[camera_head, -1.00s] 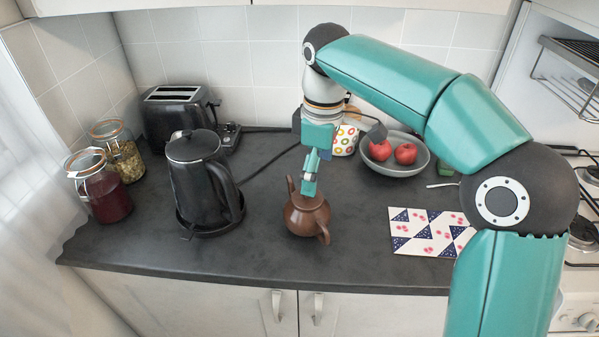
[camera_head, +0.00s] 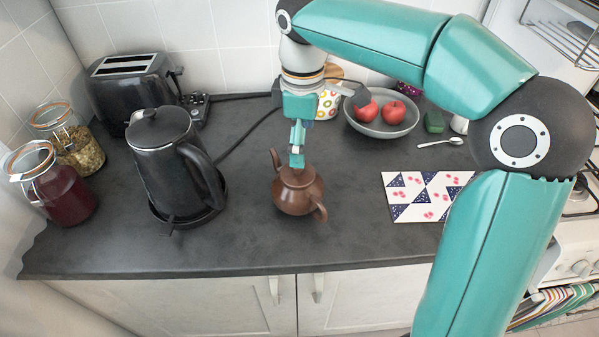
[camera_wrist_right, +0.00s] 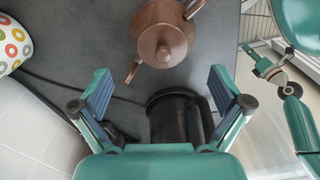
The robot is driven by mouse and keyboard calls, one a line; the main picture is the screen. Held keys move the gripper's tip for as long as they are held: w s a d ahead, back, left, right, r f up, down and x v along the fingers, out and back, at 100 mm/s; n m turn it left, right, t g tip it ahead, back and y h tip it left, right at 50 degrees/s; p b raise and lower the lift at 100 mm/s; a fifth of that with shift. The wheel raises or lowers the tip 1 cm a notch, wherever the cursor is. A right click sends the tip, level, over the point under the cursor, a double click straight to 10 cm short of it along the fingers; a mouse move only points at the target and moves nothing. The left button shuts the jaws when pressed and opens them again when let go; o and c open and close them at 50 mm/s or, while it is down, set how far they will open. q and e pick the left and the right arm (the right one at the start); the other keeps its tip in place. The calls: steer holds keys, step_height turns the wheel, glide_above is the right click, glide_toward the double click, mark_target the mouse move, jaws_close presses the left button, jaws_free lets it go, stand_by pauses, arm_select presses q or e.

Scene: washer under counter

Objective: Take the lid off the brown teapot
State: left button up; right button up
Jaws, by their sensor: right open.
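The brown teapot (camera_head: 296,197) stands upright on the dark counter, its spout to the back left and its handle to the front right. Its lid (camera_head: 298,177) is on it; in the right wrist view the lid (camera_wrist_right: 163,42) shows from above with its round knob. My right gripper (camera_head: 297,162) hangs just above the lid and overlaps the knob in the head view. In the right wrist view my right gripper (camera_wrist_right: 160,85) is open and empty, with the teapot beyond its fingertips. Teal parts at that view's right edge may be my left arm; its gripper's state is unclear.
A black kettle (camera_head: 165,160) stands left of the teapot, with a toaster (camera_head: 130,85) and jars (camera_head: 55,185) beyond. A patterned mat (camera_head: 405,205) lies to the right. A bowl of apples (camera_head: 383,125) and a dotted cup (camera_head: 328,104) stand behind. Counter in front is clear.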

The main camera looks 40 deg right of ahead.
mark_target(298, 171)
steer(key=shift+f, duration=0.5)
steer(key=shift+w+a+f, duration=0.1)
steer(key=shift+w+f, duration=0.1)
steer(key=shift+f, duration=0.35)
steer(key=shift+s+a+f, duration=0.1)
steer(key=shift+a+f, duration=0.05)
steer(key=shift+f, duration=1)
steer(key=shift+a+f, duration=0.15)
steer(key=shift+f, duration=1)
steer(key=shift+c, duration=0.3)
steer(key=shift+s+a, duration=0.1)
steer(key=shift+s, duration=0.05)
steer(key=c, duration=1.6)
jaws_close()
